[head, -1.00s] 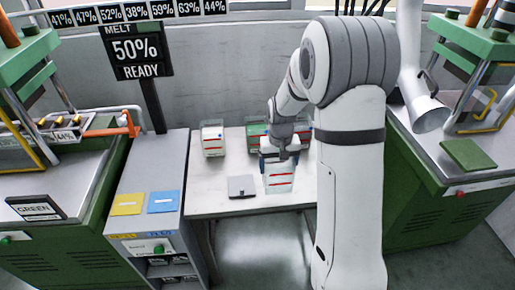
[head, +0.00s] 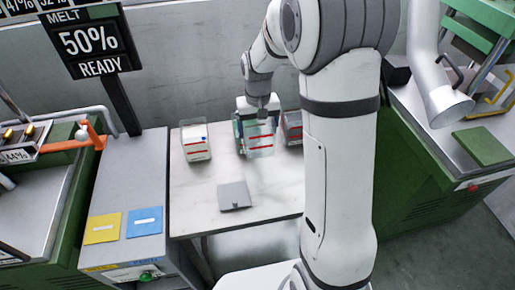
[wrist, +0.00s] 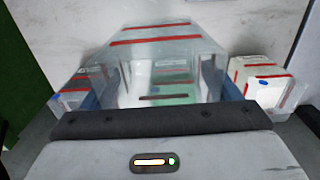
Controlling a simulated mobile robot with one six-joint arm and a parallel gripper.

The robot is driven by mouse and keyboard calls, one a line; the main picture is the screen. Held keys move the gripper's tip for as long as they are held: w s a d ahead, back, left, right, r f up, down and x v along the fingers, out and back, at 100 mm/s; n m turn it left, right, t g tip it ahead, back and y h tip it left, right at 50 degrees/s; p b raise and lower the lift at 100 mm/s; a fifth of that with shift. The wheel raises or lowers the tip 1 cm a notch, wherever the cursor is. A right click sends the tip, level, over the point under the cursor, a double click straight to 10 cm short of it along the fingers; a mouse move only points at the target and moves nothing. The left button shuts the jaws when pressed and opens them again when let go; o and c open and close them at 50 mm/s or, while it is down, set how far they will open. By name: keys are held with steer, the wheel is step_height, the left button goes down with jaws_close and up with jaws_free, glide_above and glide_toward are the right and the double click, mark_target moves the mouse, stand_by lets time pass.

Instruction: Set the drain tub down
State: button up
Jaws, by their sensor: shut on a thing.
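The drain tub (head: 260,143) is a clear box with red stripes, in the grip of my gripper (head: 258,106) near the back of the white table. In the wrist view the tub (wrist: 165,50) fills the middle, between the blue fingers of my gripper (wrist: 160,98). It looks empty, and something greenish shows through its wall. The arm and gripper hide part of it. I cannot tell whether its base touches the table.
A striped tub with white contents (head: 195,143) stands left of the held tub; another striped tub (head: 292,127) stands close on its right, partly behind my arm. A grey plate (head: 235,195) lies nearer the front of the table (head: 195,205). The front left is clear.

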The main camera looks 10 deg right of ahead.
mark_target(259, 149)
step_height(259, 149, down, 9)
steer(key=shift+s+d+f, duration=0.1)
steer(key=shift+f, duration=0.1)
stand_by(0.3)
steer(key=shift+f, duration=0.15)
steer(key=o, duration=0.9)
